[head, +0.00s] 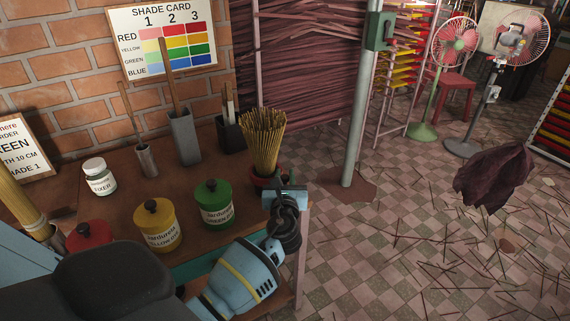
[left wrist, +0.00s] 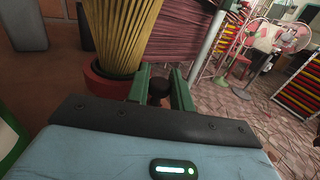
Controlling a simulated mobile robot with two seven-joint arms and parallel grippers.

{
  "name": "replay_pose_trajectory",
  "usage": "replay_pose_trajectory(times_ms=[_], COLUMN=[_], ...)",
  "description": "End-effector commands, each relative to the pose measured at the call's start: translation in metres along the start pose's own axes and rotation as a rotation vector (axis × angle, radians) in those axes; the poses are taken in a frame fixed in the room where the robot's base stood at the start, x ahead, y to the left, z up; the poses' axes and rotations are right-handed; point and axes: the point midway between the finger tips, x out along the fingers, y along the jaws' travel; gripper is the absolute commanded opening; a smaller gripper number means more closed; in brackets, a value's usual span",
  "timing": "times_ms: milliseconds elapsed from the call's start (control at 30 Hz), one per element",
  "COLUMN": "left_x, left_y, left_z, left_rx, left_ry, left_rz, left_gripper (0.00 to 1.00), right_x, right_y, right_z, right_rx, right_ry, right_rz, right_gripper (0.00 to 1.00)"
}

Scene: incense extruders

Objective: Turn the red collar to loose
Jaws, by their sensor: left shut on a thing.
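A red ring-like collar (head: 262,181) surrounds the foot of an upright bundle of yellow incense sticks (head: 264,138) at the table's right end. In the left wrist view the red collar (left wrist: 103,88) is left of my fingers, with the sticks (left wrist: 118,30) rising from it. My left gripper (head: 284,186) is at the collar's right side. Its green fingers (left wrist: 161,86) are closed on a small dark round knob (left wrist: 159,90). I cannot tell whether the knob joins the collar. In the head view, the fingertips are largely hidden. My right gripper is not in view.
Yellow (head: 159,227), green (head: 214,204) and red (head: 88,236) lidded jars stand left of my left gripper. Metal holders (head: 184,138) and a white-lidded jar (head: 99,177) are behind. A post (head: 358,130) stands beyond the table; scattered sticks litter the floor.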

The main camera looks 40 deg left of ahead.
Motion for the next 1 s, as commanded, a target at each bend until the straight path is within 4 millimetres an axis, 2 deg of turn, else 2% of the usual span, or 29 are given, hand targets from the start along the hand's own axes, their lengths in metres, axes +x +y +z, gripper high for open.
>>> replay_pose_trajectory(times_ms=[33, 100, 500, 1000], left_x=[-0.002, -0.004, -0.016, -0.018], left_y=[0.003, 0.007, 0.022, 0.027], left_z=[0.008, 0.008, 0.001, 0.000], left_rx=[0.002, 0.002, 0.003, 0.001], left_ry=[-0.006, -0.006, -0.002, -0.002], left_rz=[-0.036, -0.090, -0.342, -0.415], left_gripper=[0.00, 0.00, 0.00, 0.00], right_x=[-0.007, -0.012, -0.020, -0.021], right_y=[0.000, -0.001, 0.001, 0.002], right_z=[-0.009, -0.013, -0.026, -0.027], right_rx=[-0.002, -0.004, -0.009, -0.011], right_ry=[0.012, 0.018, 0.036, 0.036], right_rz=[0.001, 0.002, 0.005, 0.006], right_gripper=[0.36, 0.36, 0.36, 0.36])
